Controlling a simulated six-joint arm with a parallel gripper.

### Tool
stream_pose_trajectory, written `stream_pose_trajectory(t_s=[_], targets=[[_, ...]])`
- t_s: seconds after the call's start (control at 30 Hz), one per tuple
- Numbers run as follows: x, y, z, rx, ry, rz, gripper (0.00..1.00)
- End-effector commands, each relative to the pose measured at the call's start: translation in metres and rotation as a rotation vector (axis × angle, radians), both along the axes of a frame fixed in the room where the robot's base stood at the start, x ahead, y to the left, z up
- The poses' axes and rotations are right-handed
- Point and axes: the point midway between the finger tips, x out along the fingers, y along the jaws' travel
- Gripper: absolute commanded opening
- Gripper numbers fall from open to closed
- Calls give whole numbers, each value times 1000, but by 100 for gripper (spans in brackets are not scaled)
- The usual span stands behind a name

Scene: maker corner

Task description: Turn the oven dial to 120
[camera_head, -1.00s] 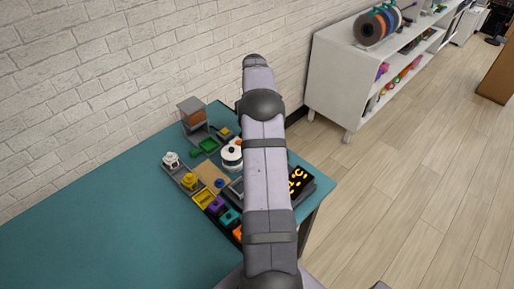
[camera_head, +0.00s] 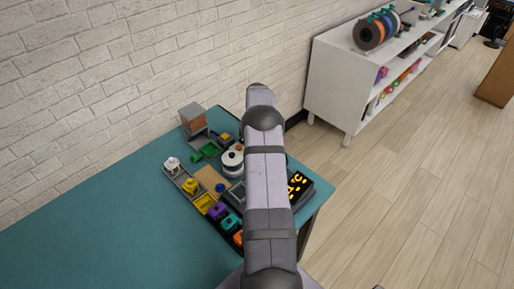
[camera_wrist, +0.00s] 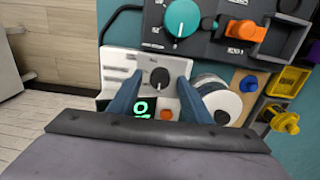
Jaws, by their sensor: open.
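In the wrist view, a dark round dial (camera_wrist: 160,77) with a pale pointer mark sits on a white panel (camera_wrist: 118,62). A small display with green characters (camera_wrist: 141,108) and an orange button (camera_wrist: 167,115) lie just below it. My gripper (camera_wrist: 161,80) is open, its two blue fingers on the left and right of this dial; I cannot tell whether they touch it. The fingers partly cover the panel and display. A larger teal dial (camera_wrist: 182,17) with a white pointer is on a dark panel above. In the head view my arm hides the gripper and dial.
A white spool (camera_wrist: 222,104) stands right of the gripper, with a yellow part (camera_wrist: 284,120) farther right. An orange part (camera_wrist: 246,32) is at the upper right. In the head view, a dark display with yellow characters (camera_head: 298,186) sits near the teal table's (camera_head: 90,235) right edge. The table's left is clear.

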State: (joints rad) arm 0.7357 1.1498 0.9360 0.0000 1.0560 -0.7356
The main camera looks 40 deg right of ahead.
Motion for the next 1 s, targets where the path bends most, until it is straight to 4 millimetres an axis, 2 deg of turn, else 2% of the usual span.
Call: stream_pose_trajectory(t_s=[0.3, 0.33, 0.5, 0.77, 1.0], targets=[[0, 0, -4, 0, 0, 0, 45], [0, 0, -4, 0, 0, 0, 42], [0, 0, -3, 0, 0, 0, 3], [0, 0, -3, 0, 0, -12, 4], [0, 0, -4, -1, -2, -94, 4]])
